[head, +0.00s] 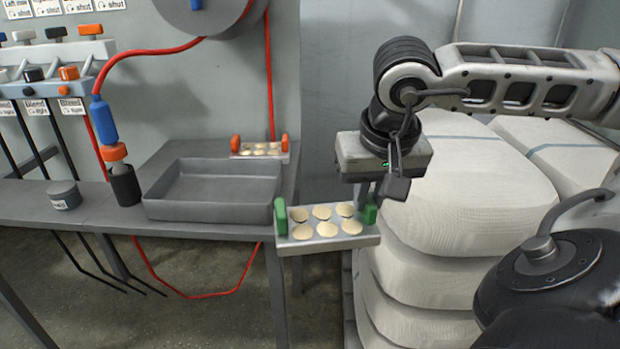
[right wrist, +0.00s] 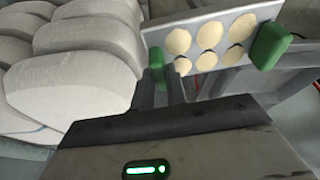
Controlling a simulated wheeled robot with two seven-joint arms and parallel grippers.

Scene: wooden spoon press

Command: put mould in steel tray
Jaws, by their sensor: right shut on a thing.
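The mould with green end handles (head: 328,243) is a grey plate with several pale round cavities. My right gripper (head: 368,200) is shut on its right green handle and holds it in the air just off the right end of the bench. In the right wrist view the mould (right wrist: 212,38) extends from the fingers (right wrist: 172,85), with its far green handle free. The steel tray (head: 180,211) is a grey open rectangular tray on the bench, left of the held mould, and looks empty. My left gripper is in neither view.
A second mould with orange handles (head: 260,148) lies behind the tray. A blue and orange fitting (head: 115,155) on a red hose and a small grey tub (head: 64,195) stand left of the tray. Stacked white sacks (head: 470,190) are at the right. Levers (head: 50,80) stand at the far left.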

